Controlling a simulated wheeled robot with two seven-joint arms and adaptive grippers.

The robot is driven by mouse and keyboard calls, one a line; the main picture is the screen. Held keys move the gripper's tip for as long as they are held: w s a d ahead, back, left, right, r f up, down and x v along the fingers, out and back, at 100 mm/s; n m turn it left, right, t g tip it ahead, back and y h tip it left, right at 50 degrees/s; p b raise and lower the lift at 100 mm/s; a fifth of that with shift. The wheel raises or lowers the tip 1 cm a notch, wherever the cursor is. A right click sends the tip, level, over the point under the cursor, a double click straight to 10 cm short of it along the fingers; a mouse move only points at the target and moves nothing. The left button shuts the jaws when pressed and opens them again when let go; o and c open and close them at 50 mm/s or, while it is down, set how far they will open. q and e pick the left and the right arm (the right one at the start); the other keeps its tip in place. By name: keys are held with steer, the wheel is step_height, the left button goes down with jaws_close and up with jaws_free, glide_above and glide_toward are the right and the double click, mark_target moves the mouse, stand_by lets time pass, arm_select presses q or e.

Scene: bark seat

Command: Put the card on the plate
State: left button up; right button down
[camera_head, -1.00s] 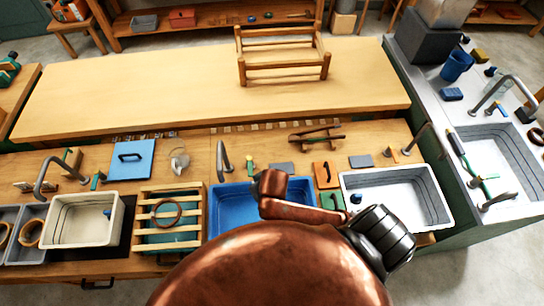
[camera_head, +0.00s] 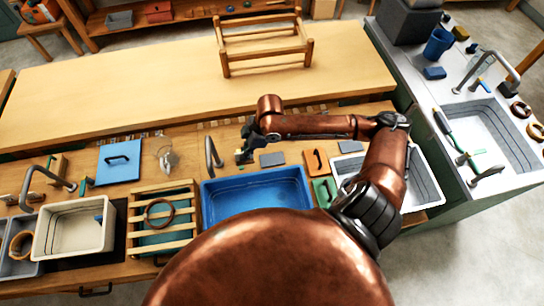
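No item can be told for sure as the card or the plate. Two flat grey rectangles lie on the wooden counter behind the sinks: one grey piece (camera_head: 272,159) beside my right gripper and another grey piece (camera_head: 350,147) further right, partly behind my arm. My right gripper (camera_head: 243,155) points down over the counter behind the blue basin, just left of the nearer grey piece. Its fingers are small and dark, and whether they are open or hold anything cannot be made out. My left gripper is not in view.
A blue basin (camera_head: 256,197) stands in front of my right gripper. An orange board (camera_head: 316,162) and a green board (camera_head: 324,191) lie right of it. A faucet (camera_head: 212,155), a blue board (camera_head: 119,161) and a slatted rack (camera_head: 163,217) are left. The long rear tabletop (camera_head: 130,95) is mostly clear.

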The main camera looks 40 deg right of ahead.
steer(key=d+f, duration=0.3)
steer(key=d, duration=0.1)
steer(key=d+f, duration=0.3)
steer(key=d, duration=0.1)
steer(key=d+f, duration=0.3)
steer(key=d, duration=0.1)
steer(key=shift+s+d, duration=0.15)
steer(key=shift+s, duration=0.25)
steer(key=shift+d+f, duration=0.15)
steer(key=shift+f, duration=1.6)
steer(key=c, duration=2.1)
jaws_free()
steer(key=p+v, duration=0.1)
steer(key=v, duration=1.1)
